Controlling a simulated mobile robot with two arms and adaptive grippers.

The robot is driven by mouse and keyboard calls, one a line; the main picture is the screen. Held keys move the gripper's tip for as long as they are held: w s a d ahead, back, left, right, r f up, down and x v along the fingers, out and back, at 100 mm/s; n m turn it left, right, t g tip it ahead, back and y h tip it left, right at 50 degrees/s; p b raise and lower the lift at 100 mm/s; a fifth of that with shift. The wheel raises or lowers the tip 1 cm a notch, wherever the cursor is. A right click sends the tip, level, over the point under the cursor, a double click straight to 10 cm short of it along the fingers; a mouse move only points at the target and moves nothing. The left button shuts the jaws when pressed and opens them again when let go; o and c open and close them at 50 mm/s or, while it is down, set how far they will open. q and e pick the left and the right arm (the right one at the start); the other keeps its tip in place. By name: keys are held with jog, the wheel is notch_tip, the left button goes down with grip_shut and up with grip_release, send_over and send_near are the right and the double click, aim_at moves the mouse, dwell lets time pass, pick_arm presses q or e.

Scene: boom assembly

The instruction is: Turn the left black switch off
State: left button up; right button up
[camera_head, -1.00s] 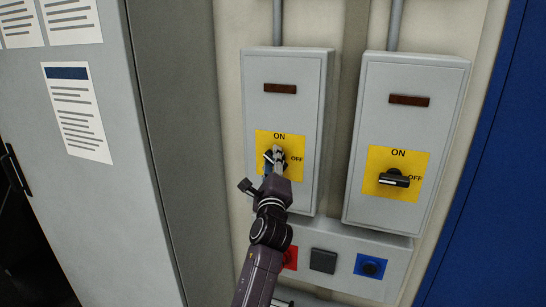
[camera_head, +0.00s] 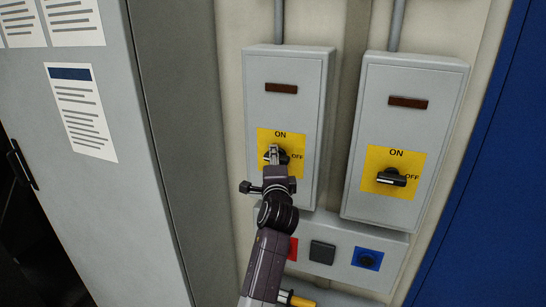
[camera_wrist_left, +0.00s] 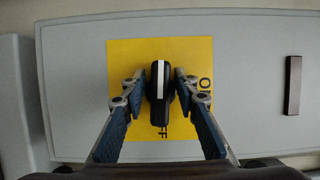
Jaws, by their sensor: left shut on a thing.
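The left black switch (camera_wrist_left: 159,85) sits on a yellow plate (camera_wrist_left: 120,65) on the left grey box. In the left wrist view its handle, with a white line, lies along the direction of the OFF label, which it partly covers. My left gripper (camera_wrist_left: 158,82) has one finger on each side of the handle and is shut on it. In the head view the gripper (camera_head: 274,154) covers part of the switch (camera_head: 283,157), whose handle lies towards OFF. My right gripper is not in view.
A second black switch (camera_head: 391,178) is on the right grey box (camera_head: 405,130). Below is a panel with a red button (camera_head: 293,248), a black square (camera_head: 322,252) and a blue button (camera_head: 367,260). A grey cabinet (camera_head: 110,200) stands at left.

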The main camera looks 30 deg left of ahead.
pick_arm(q)
jog(key=shift+d+f, duration=0.1)
jog(key=shift+f, duration=0.25)
jog(key=o, duration=0.7)
jog(key=shift+o, duration=0.7)
jog(key=shift+r, duration=0.2)
jog(key=shift+d, duration=0.1)
jog(key=v, duration=0.7)
jog(key=shift+s, duration=0.15)
jog(key=shift+d, duration=0.1)
